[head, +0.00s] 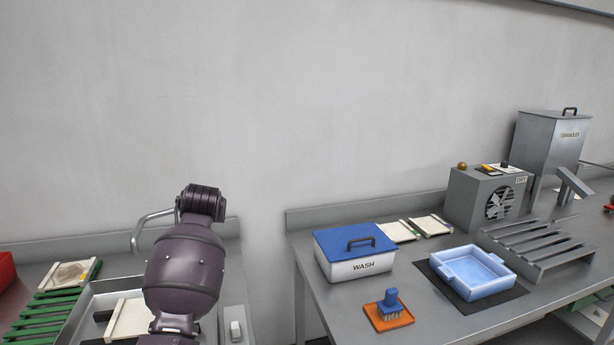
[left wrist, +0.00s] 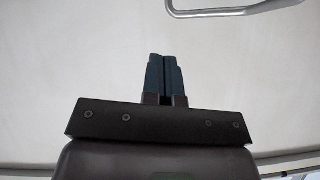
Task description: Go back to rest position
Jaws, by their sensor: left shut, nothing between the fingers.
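My left gripper (left wrist: 167,78) shows in the left wrist view with its two dark fingers together and nothing between them. Behind it is a plain pale surface. In the head view my dark purple left arm rises in front of the left table, and its fingers cannot be made out there. My right gripper is in neither view.
A bent metal bar (left wrist: 240,10) crosses the top of the left wrist view. The left table holds a green rack (head: 40,315). The right table holds a blue-lidded WASH box (head: 358,266), a brush (head: 390,302), a light-blue tray (head: 473,287), a slatted metal rack (head: 540,245) and a fan unit (head: 470,195). A gap separates the tables.

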